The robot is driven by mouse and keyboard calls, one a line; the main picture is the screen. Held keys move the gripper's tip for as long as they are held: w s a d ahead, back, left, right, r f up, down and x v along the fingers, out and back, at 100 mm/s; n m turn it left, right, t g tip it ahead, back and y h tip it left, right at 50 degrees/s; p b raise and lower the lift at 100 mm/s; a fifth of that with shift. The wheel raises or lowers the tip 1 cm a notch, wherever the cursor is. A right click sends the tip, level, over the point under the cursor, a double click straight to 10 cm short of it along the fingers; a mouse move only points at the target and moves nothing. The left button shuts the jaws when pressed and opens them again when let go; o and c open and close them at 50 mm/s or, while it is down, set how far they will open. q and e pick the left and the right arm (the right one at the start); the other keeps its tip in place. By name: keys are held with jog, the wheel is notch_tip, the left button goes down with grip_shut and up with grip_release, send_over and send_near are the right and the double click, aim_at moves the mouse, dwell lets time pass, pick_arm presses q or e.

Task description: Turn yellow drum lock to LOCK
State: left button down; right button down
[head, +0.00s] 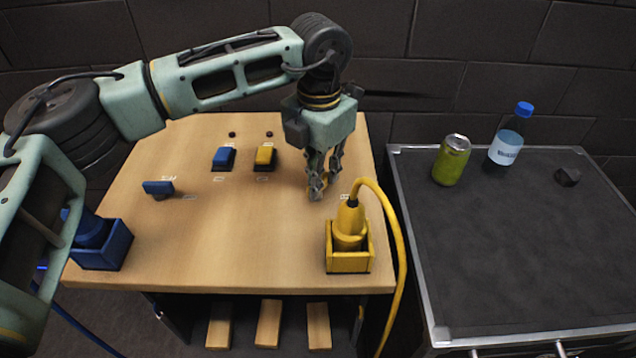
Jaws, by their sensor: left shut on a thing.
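My left gripper (317,190) reaches down to the wooden table top (240,240) from above, right of the middle. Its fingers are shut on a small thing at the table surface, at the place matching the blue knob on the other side. The fingers hide this thing, the yellow drum lock, so its turn angle cannot be read. White lettering (346,197) beside it is too small to read. A yellow plug with a cable (348,222) sits in a yellow box socket (348,262) just in front of the gripper. My right gripper is not in view.
A blue knob (157,188) and a blue box socket (104,250) are at the left. Blue (223,158) and yellow (265,158) buttons stand at the back. A dark cabinet (480,260) at right holds a green can (452,160) and a bottle (507,140).

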pick_arm(q)
jog(key=m+b, duration=0.2)
jog(key=m, duration=0.2)
jog(key=shift+d+m, duration=0.1)
jog(key=shift+m, duration=0.2)
jog(key=m, duration=0.2)
jog(key=m+b, duration=0.1)
jog(key=m, duration=0.2)
jog(key=shift+s+r, duration=0.1)
jog(key=shift+s, duration=0.1)
jog(key=shift+m+b, duration=0.3)
jog(key=c, duration=1.8)
grip_release()
notch_tip(320, 180, up, 12)
